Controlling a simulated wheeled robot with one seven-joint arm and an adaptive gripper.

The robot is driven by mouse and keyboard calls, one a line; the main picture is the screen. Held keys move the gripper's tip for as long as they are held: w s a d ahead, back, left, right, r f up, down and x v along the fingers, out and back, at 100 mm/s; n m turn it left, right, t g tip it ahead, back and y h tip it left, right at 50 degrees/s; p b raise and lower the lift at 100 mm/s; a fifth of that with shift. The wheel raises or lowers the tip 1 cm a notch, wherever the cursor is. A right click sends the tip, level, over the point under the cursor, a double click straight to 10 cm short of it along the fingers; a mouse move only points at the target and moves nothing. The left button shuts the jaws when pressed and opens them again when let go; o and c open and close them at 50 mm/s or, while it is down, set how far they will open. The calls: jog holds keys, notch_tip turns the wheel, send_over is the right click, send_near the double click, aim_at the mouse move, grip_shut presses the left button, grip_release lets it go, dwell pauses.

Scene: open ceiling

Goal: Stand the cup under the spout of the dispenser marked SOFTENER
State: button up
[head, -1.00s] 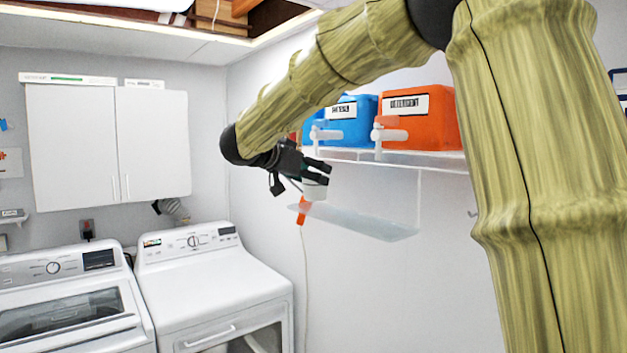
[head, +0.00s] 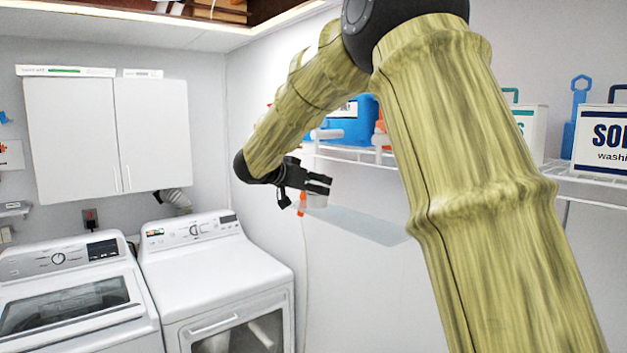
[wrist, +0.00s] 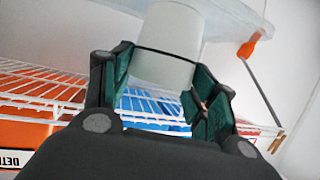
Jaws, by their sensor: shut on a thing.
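My gripper (head: 318,186) is shut on a white cup (wrist: 168,45); the cup shows only partly below the fingers in the head view (head: 317,201). They are above the left end of a clear lower ledge (head: 355,223). A blue dispenser (head: 348,128) with a white spout (head: 325,134) stands on the wire shelf above. An orange dispenser (head: 382,128) beside it is almost wholly hidden by my arm; in the wrist view its label begins "DETE". The blue dispenser's label is partly covered and I cannot read SOFTENER anywhere.
A wire shelf (head: 585,186) runs along the right wall, with a box (head: 600,140) marked "SO" at right. An orange piece (head: 302,204) hangs by the ledge's left end. A washer (head: 75,300) and dryer (head: 215,270) stand at left, below a white cabinet (head: 105,140).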

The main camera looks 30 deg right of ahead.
jog(key=shift+f, duration=0.1)
jog(key=o, duration=0.9)
